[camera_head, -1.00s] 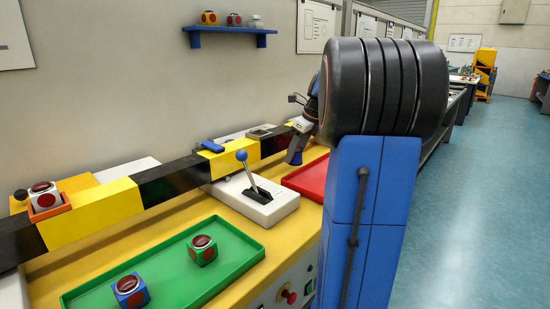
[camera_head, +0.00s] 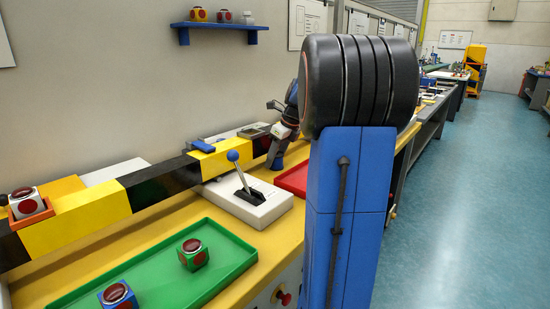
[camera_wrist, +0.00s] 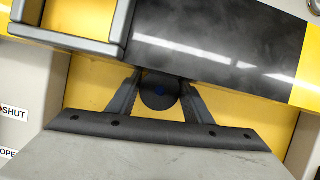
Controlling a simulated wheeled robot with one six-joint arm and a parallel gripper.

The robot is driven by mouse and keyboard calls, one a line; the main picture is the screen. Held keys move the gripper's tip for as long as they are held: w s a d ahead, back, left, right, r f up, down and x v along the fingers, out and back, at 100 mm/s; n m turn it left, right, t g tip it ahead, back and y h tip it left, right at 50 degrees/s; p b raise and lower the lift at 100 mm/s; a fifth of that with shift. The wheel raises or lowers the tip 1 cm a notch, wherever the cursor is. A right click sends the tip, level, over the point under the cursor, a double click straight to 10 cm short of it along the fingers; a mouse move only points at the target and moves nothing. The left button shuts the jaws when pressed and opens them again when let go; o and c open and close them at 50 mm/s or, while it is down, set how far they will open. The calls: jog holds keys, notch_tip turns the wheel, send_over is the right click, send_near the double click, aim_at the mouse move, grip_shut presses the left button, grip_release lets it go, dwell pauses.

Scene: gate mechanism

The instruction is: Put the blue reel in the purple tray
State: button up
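My gripper (camera_head: 273,163) is at the far part of the bench beside the yellow-and-black beam, pointing down. I cannot make out a reel for certain. A blue block (camera_head: 117,297) with a round red top sits in the green tray (camera_head: 165,285), cut by the lower picture edge. No purple tray shows.
A green block (camera_head: 193,254) shares the green tray. A blue-knobbed lever (camera_head: 240,178) stands on a white base before the beam. A red tray (camera_head: 293,180) lies beyond. Open floor (camera_head: 465,210) is at right.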

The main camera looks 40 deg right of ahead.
jog(key=shift+o, duration=1.1)
jog(key=shift+o, duration=0.5)
jog(key=v, duration=1.2)
jog(key=m+h, duration=0.1)
jog(key=m, duration=0.1)
send_near(279, 154)
jog(key=x, duration=0.5)
jog(key=shift+w+a+f, duration=0.1)
jog(key=shift+a+f, duration=0.1)
jog(key=shift+f, duration=0.2)
jog(key=shift+x, duration=2.7)
jog(key=shift+w+a+r, duration=0.1)
jog(key=shift+a, duration=0.1)
jog(key=c, duration=1.4)
